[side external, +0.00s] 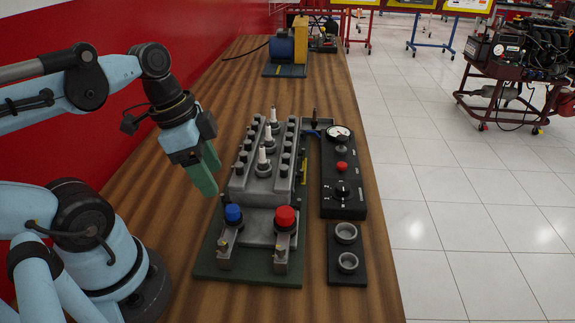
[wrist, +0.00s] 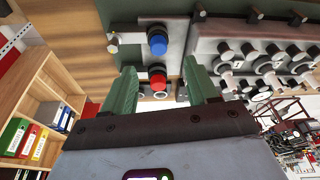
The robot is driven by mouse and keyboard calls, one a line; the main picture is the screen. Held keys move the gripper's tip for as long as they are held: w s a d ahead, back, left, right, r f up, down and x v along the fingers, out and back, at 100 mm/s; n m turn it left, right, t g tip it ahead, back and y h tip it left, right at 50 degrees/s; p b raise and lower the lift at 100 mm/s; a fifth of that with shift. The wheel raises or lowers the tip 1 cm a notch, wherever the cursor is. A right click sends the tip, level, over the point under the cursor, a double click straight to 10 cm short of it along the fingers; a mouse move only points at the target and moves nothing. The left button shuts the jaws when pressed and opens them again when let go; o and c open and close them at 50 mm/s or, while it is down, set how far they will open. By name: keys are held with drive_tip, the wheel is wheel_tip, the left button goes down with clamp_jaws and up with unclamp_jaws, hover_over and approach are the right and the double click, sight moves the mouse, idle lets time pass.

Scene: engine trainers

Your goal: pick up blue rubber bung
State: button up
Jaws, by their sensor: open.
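The blue rubber bung (side external: 233,213) sits on a grey post at the front left of the engine trainer (side external: 262,187). It also shows in the wrist view (wrist: 157,42), above the gap between my fingers. A red bung (side external: 285,217) sits on a second post to its right, and in the wrist view (wrist: 158,79) it appears between my fingers. My gripper (side external: 208,181) has green fingers and is to the left of the trainer, above the bungs. In the wrist view my gripper (wrist: 158,80) is open, with nothing held between its fingers.
A black control box (side external: 343,198) with a gauge and red button stands right of the trainer. A black holder with two rings (side external: 347,252) lies in front of it. A blue motor (side external: 281,50) is at the back of the wooden bench (side external: 224,78). The red wall is at left.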

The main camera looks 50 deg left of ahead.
sight(232, 208)
drive_tip(key=shift+d+x, duration=0.15)
drive_tip(key=shift+x, duration=2)
drive_tip(key=shift+d+x, duration=0.15)
drive_tip(key=shift+x, duration=1.95)
drive_tip(key=shift+w, duration=0.15)
clamp_jaws()
